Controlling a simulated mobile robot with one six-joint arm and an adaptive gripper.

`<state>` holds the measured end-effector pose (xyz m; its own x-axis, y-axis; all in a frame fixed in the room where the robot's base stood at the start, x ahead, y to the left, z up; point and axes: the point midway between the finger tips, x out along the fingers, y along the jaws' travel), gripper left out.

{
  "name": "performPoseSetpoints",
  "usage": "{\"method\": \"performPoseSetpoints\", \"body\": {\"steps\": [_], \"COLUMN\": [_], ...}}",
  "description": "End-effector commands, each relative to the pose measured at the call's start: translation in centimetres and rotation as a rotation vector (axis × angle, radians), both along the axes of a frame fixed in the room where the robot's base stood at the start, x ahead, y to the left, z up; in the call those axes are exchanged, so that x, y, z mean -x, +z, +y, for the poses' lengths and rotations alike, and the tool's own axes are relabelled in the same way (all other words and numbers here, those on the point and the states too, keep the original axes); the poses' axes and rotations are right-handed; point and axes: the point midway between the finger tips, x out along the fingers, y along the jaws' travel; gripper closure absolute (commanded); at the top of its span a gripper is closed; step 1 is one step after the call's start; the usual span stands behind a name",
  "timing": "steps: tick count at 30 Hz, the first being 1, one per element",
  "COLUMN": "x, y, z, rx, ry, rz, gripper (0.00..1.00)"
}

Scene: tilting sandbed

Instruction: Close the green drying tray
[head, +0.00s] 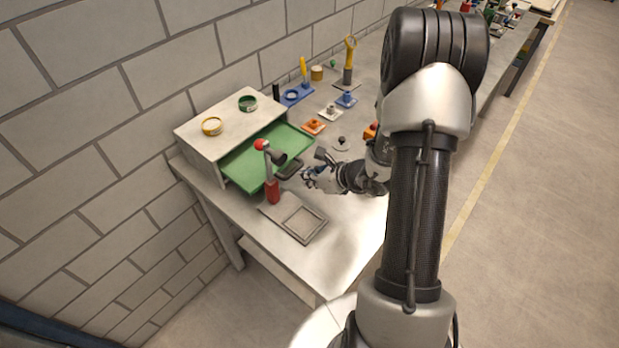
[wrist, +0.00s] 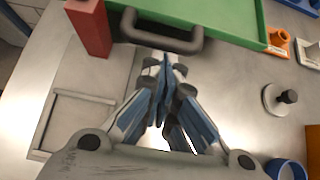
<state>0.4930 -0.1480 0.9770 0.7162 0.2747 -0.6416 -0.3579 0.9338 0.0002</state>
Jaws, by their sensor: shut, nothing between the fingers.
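The green drying tray (head: 266,155) is pulled out of the front of a pale cabinet (head: 203,143) on the bench. Its dark handle (head: 289,168) faces my gripper, and both the tray (wrist: 230,17) and the handle (wrist: 160,38) show at the top of the wrist view. My gripper (head: 311,174) is shut and empty, just in front of the handle. In the wrist view its fingertips (wrist: 166,62) lie close to the handle's bar; I cannot tell whether they touch it.
A round-based black knob (head: 341,143) stands right of the gripper.

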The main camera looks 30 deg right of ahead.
Motion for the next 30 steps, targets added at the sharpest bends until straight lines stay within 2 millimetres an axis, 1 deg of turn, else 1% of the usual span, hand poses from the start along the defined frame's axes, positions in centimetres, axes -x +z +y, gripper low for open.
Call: {"method": "performPoseSetpoints", "body": {"steps": [2, 5, 9, 12, 15, 18, 20, 30], "x": [-0.7, -2.8, -6.8, -9.4, -11.3, -12.5, -12.8, -13.0], "y": [-0.1, -0.2, -0.1, 0.0, 0.1, 0.1, 0.1, 0.4], "z": [0.3, 1.0, 2.5, 3.5, 4.1, 4.5, 4.7, 4.7], "rx": [0.002, 0.003, 0.003, 0.002, 0.001, 0.000, 0.000, -0.001], "ry": [0.003, 0.007, 0.009, 0.007, 0.005, 0.003, 0.001, 0.002], "rz": [-0.001, -0.005, -0.008, -0.007, -0.006, -0.004, -0.003, -0.009], "gripper": [1.00, 1.00, 1.00, 1.00, 1.00, 1.00, 1.00, 1.00]}}
